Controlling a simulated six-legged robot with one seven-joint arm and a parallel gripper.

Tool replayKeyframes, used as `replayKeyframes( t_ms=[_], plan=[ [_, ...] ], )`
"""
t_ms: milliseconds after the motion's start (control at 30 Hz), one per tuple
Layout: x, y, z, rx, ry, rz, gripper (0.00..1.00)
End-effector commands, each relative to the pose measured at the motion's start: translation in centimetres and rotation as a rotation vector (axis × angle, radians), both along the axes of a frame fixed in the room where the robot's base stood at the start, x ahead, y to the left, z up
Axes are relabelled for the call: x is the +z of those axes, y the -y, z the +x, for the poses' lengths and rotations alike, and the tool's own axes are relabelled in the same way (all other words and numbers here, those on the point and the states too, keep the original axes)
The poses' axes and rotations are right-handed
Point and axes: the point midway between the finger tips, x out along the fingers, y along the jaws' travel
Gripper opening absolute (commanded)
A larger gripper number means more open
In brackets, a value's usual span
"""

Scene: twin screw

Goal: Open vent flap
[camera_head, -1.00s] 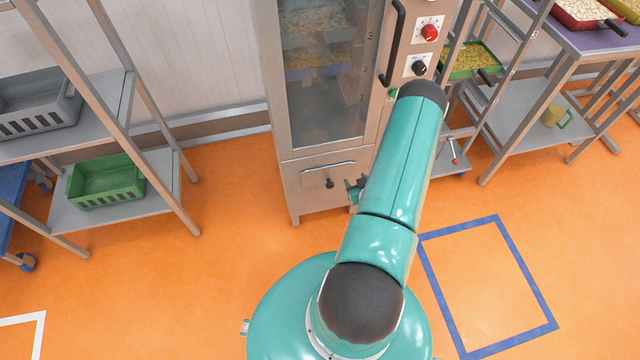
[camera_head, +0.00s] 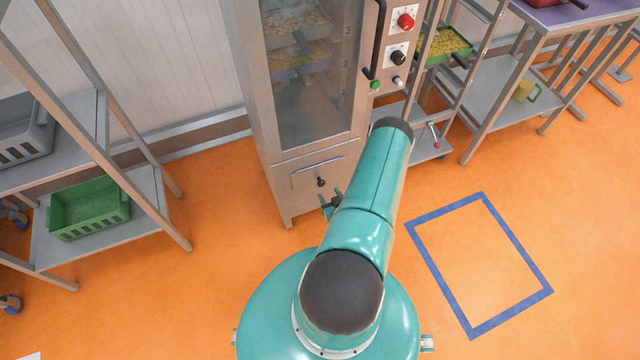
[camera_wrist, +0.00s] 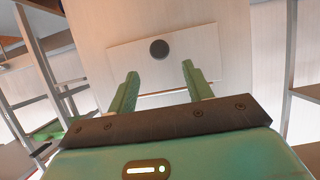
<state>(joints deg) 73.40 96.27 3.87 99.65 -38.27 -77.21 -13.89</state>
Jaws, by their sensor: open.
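The vent flap (camera_head: 322,178) is a closed metal panel low on the front of the tall steel cabinet, below its glass door. A dark round knob (camera_head: 320,182) sticks out from it. In the wrist view the flap (camera_wrist: 195,64) is a pale panel with the knob (camera_wrist: 159,49) just beyond the fingertips. My gripper (camera_head: 330,203) is in front of the flap, below the knob in the head view. In the wrist view its two green fingers (camera_wrist: 160,72) are apart and empty, with a gap between them and the knob.
The cabinet (camera_head: 254,110) has a black door handle (camera_head: 376,40) and a control panel with a red knob (camera_head: 405,21). A shelf rack with a green crate (camera_head: 88,208) stands at left. A rack and tables are at right. Orange floor with a blue outlined square (camera_head: 478,265) is clear.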

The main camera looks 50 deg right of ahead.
Motion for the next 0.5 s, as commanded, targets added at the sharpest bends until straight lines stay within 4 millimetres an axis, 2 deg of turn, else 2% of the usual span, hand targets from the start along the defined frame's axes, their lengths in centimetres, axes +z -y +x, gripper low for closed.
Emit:
replayKeyframes(
  t_ms=[300,500],
  plan=[
    [-2.4,2.9,5.2,0.000,0.000,-0.001,0.50],
    [-3.2,3.7,7.0,0.001,-0.001,0.001,0.50]
  ],
)
